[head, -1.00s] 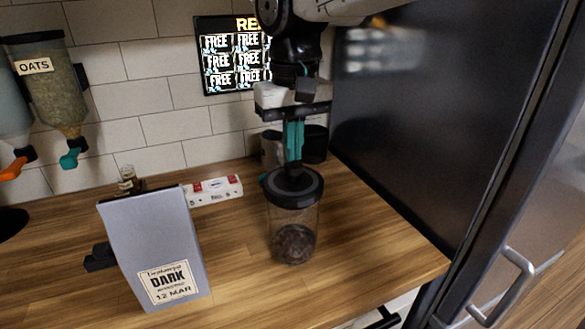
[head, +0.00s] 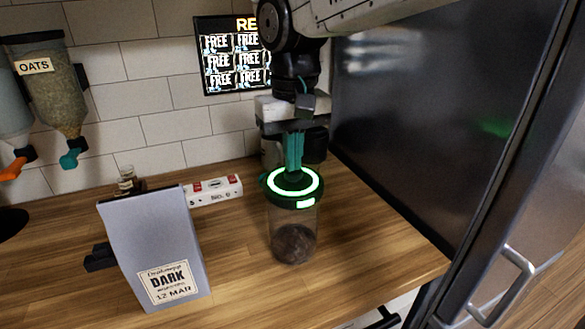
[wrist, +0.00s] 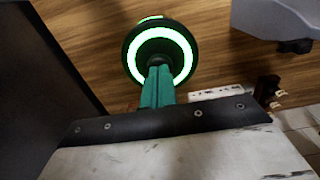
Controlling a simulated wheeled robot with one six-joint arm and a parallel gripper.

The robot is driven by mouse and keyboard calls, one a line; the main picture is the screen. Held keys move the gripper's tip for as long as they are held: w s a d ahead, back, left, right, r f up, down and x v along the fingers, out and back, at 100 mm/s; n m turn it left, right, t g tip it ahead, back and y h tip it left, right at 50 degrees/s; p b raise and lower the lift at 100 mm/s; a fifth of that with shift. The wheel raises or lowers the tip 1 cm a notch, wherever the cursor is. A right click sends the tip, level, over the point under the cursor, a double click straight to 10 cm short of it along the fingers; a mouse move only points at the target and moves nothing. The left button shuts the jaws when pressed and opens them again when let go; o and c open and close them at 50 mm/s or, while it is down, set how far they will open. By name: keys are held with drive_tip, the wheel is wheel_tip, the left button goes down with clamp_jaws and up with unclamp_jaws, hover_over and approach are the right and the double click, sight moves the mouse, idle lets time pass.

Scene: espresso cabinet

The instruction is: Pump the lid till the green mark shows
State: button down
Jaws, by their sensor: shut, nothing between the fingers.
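The canister (head: 293,238) is a clear jar with dark contents low inside, standing upright on the wooden counter. Its dark round lid (head: 279,188) has a bright green lit ring on top and a small green lit mark (head: 306,204) on the front of the rim. In the wrist view the lid (wrist: 133,52) shows the same glowing ring. My gripper (head: 293,166) has teal fingers pressed together, pointing down with their tips at the middle of the lid. It holds nothing. The fingertips overlap the lid's centre in the wrist view; exact contact is hard to see.
A grey bag labelled DARK (head: 155,245) stands left of the canister. A white strip with red switches (head: 214,190) lies behind it, and a small jar (head: 128,181) stands nearby. A dark fridge side (head: 400,130) rises on the right. Counter in front is clear.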

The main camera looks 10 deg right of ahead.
drive_tip(key=shift+r, duration=3.5)
drive_tip(key=shift+w, duration=0.1)
drive_tip(key=shift+n, duration=0.4)
drive_tip(key=f, duration=0.1)
drive_tip(key=s+d+f, duration=0.2)
drive_tip(key=shift+s+f, duration=0.15)
drive_tip(key=shift+f, duration=0.1)
drive_tip(key=s+d+f+m, duration=0.1)
drive_tip(key=s+d+f, duration=0.2)
drive_tip(key=s+d, duration=0.2)
drive_tip(key=s+d+f+m+t, duration=0.1)
drive_tip(key=s+d+f, duration=0.1)
drive_tip(key=s+d, duration=0.4)
drive_tip(key=s+d+f+m, duration=0.2)
drive_tip(key=s+d+f, duration=0.1)
drive_tip(key=s+d, duration=0.3)
drive_tip(key=shift+s+d+f, duration=0.2)
drive_tip(key=shift+d+f, duration=0.15)
drive_tip(key=shift+d, duration=0.5)
